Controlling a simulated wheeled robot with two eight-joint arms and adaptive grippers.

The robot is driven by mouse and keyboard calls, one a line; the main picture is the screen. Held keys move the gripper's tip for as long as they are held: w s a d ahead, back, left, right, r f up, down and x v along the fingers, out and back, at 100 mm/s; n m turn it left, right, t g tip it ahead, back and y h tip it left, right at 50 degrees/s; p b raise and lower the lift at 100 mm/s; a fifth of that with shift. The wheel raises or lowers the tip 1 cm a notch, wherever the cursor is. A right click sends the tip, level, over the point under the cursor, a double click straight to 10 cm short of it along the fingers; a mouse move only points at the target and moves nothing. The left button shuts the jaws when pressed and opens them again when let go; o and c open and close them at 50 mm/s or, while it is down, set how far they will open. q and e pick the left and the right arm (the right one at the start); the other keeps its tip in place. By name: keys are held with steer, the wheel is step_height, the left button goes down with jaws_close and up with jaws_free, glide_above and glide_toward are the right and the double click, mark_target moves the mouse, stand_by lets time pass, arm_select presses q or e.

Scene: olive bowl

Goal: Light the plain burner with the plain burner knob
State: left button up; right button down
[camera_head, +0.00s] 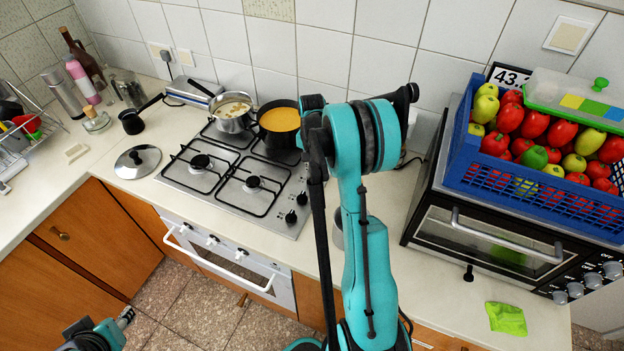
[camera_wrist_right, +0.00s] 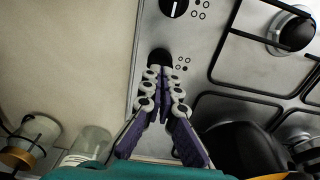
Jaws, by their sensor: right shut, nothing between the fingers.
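The steel gas hob (camera_head: 219,195) is at the left centre of the head view. Its two front burners, left (camera_head: 201,162) and right (camera_head: 253,183), carry no cookware. Two black knobs, the nearer (camera_head: 290,217) and the one behind it (camera_head: 302,198), show on its right edge; my right arm hides the area beyond. In the right wrist view my right gripper (camera_wrist_right: 163,73) is shut and empty, its fingertips at a black knob (camera_wrist_right: 160,57); contact is unclear. Another knob (camera_wrist_right: 174,6) and a bare burner (camera_wrist_right: 290,29) show above. My left gripper (camera_head: 122,318) is partly visible low left, away from the hob.
A steel pot (camera_head: 233,121) and a pan of orange food (camera_head: 279,120) stand on the back burners. A lid (camera_head: 137,161) lies left of the hob. A blue crate (camera_head: 545,200) sits on the oven at right. Glass jars (camera_wrist_right: 88,142) stand near the right gripper.

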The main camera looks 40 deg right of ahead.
steer(key=shift+f+b, duration=0.95)
steer(key=shift+f, duration=0.2)
stand_by(0.4)
stand_by(0.9)
steer(key=shift+r+p, duration=2.1)
steer(key=shift+r, duration=1.45)
steer(key=shift+a, duration=0.1)
